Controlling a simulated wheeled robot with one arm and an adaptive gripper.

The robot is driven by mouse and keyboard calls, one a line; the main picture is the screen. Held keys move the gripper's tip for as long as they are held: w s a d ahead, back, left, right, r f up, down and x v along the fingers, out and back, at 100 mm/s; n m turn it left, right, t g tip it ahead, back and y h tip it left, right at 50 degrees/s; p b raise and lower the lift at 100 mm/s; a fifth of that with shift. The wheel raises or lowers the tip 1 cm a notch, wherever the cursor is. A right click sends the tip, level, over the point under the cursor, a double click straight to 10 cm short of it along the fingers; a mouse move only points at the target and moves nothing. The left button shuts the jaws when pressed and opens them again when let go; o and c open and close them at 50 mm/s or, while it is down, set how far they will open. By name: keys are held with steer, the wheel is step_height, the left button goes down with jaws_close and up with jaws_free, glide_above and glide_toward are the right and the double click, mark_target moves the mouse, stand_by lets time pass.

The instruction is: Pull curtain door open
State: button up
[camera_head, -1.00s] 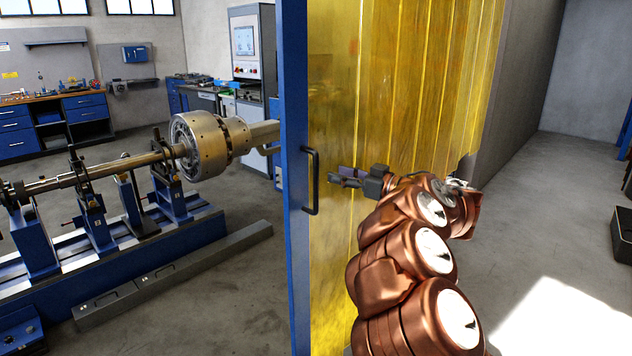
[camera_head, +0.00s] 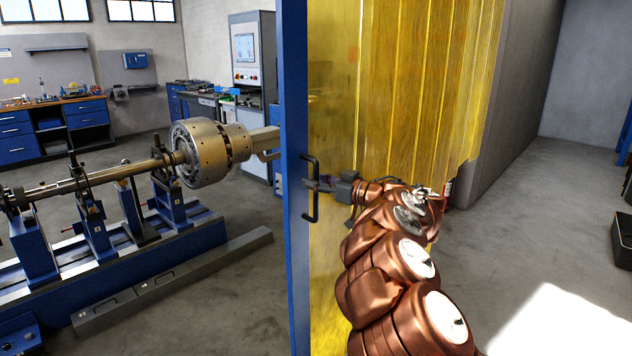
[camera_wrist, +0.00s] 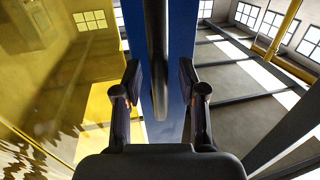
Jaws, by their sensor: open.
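The yellow strip curtain door (camera_head: 395,110) hangs at the centre of the head view, with a blue post (camera_head: 294,180) along its left edge. A black bar handle (camera_head: 313,190) is fixed upright on the post. My gripper (camera_head: 312,185) is at the handle at about its mid-height. In the wrist view the dark handle (camera_wrist: 158,60) runs down between the two open fingers of my gripper (camera_wrist: 165,85), with the blue post (camera_wrist: 182,45) behind it. The fingers stand on either side of the handle and I see gaps beside it. The yellow curtain (camera_wrist: 60,70) is at left.
A rotor (camera_head: 205,152) on a blue balancing machine stands left of the post. A grey wall (camera_head: 515,90) stands behind the curtain at right. The floor (camera_head: 560,210) at right is clear, with a dark bin (camera_head: 622,240) at the picture's edge.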

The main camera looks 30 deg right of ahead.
steer(key=shift+c, duration=0.3)
jaws_close()
stand_by(0.3)
